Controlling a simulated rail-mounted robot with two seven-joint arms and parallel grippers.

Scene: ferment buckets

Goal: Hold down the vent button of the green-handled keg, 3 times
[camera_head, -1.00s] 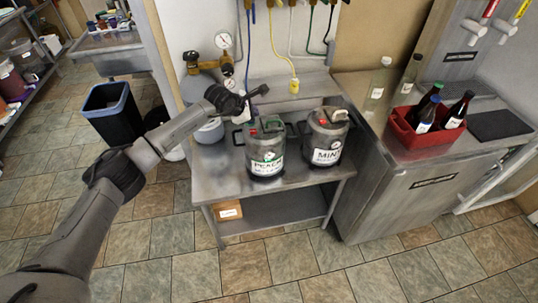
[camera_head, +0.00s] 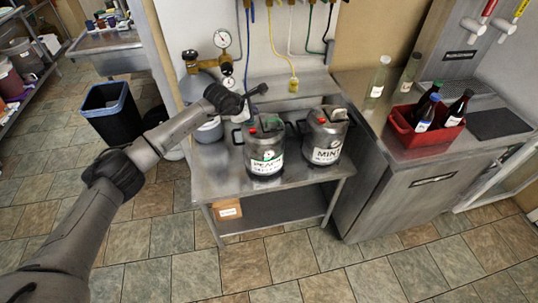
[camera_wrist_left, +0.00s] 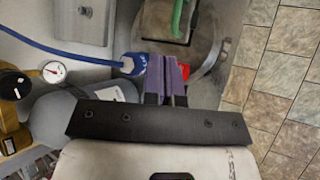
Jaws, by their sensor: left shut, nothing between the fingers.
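The green-handled keg (camera_head: 265,160) is a steel keg labelled PEACH, standing upright on the steel table. Its green handle (camera_wrist_left: 177,15) shows at the top of the left wrist view. A red button (camera_wrist_left: 184,72) on its lid shows just right of my left fingertips, partly hidden by them. My left gripper (camera_head: 253,110) is above the near-left part of this keg's lid; in the left wrist view its purple fingers (camera_wrist_left: 167,73) are together and empty. I cannot tell whether they touch the button. My right gripper is not in view.
A second keg labelled MINT (camera_head: 325,140) stands close on the right. A blue hose connector (camera_wrist_left: 133,65) is just left of my fingers. A gas cylinder with gauges (camera_head: 222,40) stands at the left. A red crate (camera_head: 425,140) of bottles is on the right counter.

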